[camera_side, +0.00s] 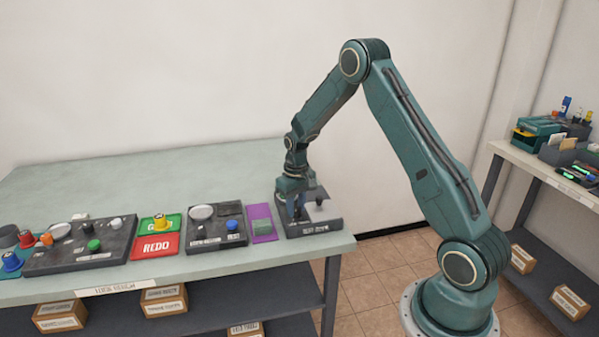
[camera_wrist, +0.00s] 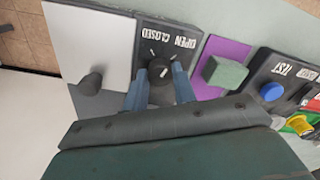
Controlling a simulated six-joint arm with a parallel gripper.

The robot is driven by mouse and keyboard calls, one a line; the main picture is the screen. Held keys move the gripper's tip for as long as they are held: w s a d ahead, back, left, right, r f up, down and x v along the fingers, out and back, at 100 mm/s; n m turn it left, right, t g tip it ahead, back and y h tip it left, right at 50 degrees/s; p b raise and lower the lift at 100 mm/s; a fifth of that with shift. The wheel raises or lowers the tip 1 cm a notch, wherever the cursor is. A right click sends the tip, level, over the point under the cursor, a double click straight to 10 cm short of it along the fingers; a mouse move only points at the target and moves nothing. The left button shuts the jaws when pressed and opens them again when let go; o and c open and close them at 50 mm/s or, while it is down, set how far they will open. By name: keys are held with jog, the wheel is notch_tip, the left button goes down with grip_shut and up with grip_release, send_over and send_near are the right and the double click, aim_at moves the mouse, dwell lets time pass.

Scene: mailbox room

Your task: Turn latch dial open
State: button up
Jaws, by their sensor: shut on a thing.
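The latch dial (camera_wrist: 158,70) is a dark round knob with a white pointer line, on a dark panel marked OPEN and CLOSED in the wrist view. The lettering is upside down there. My gripper (camera_wrist: 160,84) has its two blue fingers on either side of the dial, shut on it. In the side view my gripper (camera_side: 297,208) reaches down onto the grey latch box (camera_side: 322,224) at the right end of the table. The dial itself is hidden by my gripper in that view.
On the latch box stands a dark knob or handle (camera_wrist: 91,84) on a light plate. A green block (camera_wrist: 226,73) lies on a purple mat (camera_side: 258,212) beside the box. Several panels with coloured knobs line the table's front (camera_side: 80,244). The back of the table is clear.

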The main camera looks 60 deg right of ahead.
jog(key=shift+m, duration=1.6)
jog(key=o, duration=1)
